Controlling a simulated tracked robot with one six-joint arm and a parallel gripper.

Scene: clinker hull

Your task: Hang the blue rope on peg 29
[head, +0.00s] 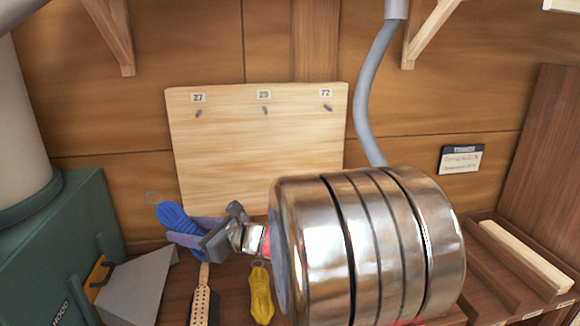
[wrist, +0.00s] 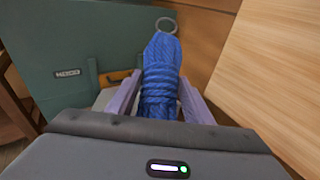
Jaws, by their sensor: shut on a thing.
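The blue rope (head: 176,219) is a coiled bundle with a metal ring at its top end. My gripper (head: 190,232) is shut on it, left of the pegboard's lower edge. In the wrist view the rope (wrist: 160,75) stands between the two purple fingers (wrist: 160,100), with its ring pointing away from me. Peg 29 (head: 266,111) is the middle peg on a pale wooden board (head: 255,155), under a label reading 29. It is bare. The rope is below and left of this peg, apart from it. My arm hides the board's lower right part.
Peg 27 (head: 198,114) and peg 72 (head: 327,108) flank it, both bare. A yellow rope bundle (head: 261,295) and a brush-like tool (head: 203,298) lie below. A green box (head: 70,235) stands left, a grey hose (head: 369,90) hangs right of the board, and a wooden rack (head: 515,265) is at right.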

